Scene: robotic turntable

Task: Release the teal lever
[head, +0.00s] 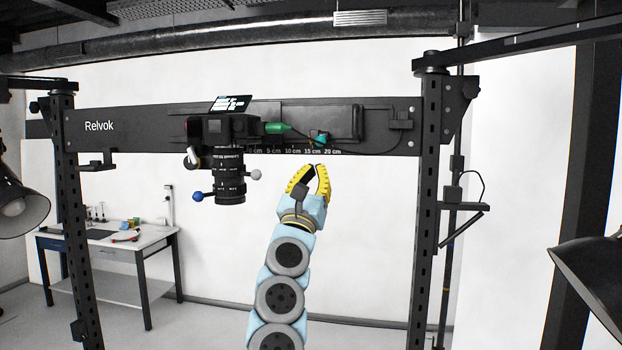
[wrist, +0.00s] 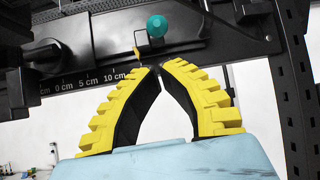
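The teal lever (head: 321,138) sits low on the right half of the dark rail, near the 15–20 cm scale marks. My yellow-fingered gripper (head: 313,167) is just below the lever in the head view. In the wrist view the fingertips (wrist: 160,67) are close together with a narrow gap, nothing between them. The tips lie below the knob in the picture; no contact shows.
A camera with a lens (head: 230,186) hangs on the rail to the left, with blue, white and grey knobs. A green handle (head: 277,127) is left of the teal lever. Dark posts (head: 424,210) flank the rail. A workbench (head: 110,245) stands back left.

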